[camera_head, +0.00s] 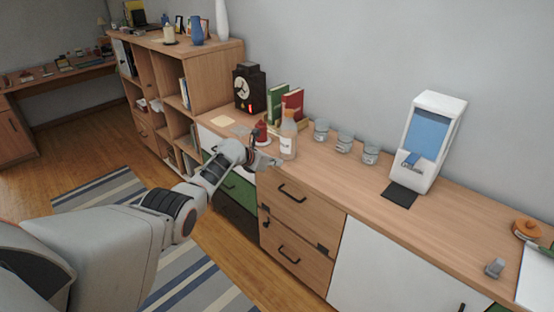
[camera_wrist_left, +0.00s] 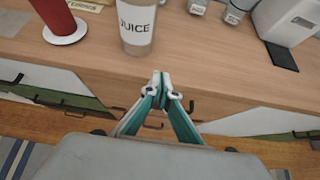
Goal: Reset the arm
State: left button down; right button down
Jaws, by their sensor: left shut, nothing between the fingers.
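My left arm comes in from the left in the head view and reaches toward the front edge of the long wooden sideboard (camera_head: 340,178). My left gripper (camera_head: 272,163) is in front of a bottle (camera_head: 288,138). In the left wrist view the gripper (camera_wrist_left: 161,82) shows its fingertips together, shut and empty. They point at the sideboard's edge, just short of the juice bottle (camera_wrist_left: 136,25), apart from it. My right gripper is not in view.
A red object (camera_wrist_left: 57,20) stands on a white disc, left of the bottle. Several glass jars (camera_head: 344,142), a white dispenser (camera_head: 428,140), red and green books (camera_head: 290,101) and a black clock (camera_head: 249,88) stand on the sideboard. A striped rug (camera_head: 110,195) lies on the floor.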

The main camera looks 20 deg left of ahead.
pick_arm(q)
jog(key=s+d+f+m+g+y, duration=0.1)
jog(key=s+d+f+m, duration=0.1)
jog(key=s+f+m, duration=0.8)
jog(key=s+d+f+m+y, duration=0.1)
jog(key=s+d+f+m, duration=0.1)
jog(key=s+f+m, duration=0.75)
jog(key=s+d+m, duration=0.3)
jog(key=s+m, duration=0.2)
jog(key=s, duration=0.5)
jog(key=s+d+r+m, duration=0.1)
jog(key=s+d+m, duration=0.2)
jog(key=s+m, duration=0.3)
jog(key=s+d+r+m+t, duration=0.1)
jog(key=s+d+m, duration=0.3)
jog(key=s, duration=1.1)
jog(key=shift+s+m, duration=0.35)
jog(key=shift+m, duration=0.4)
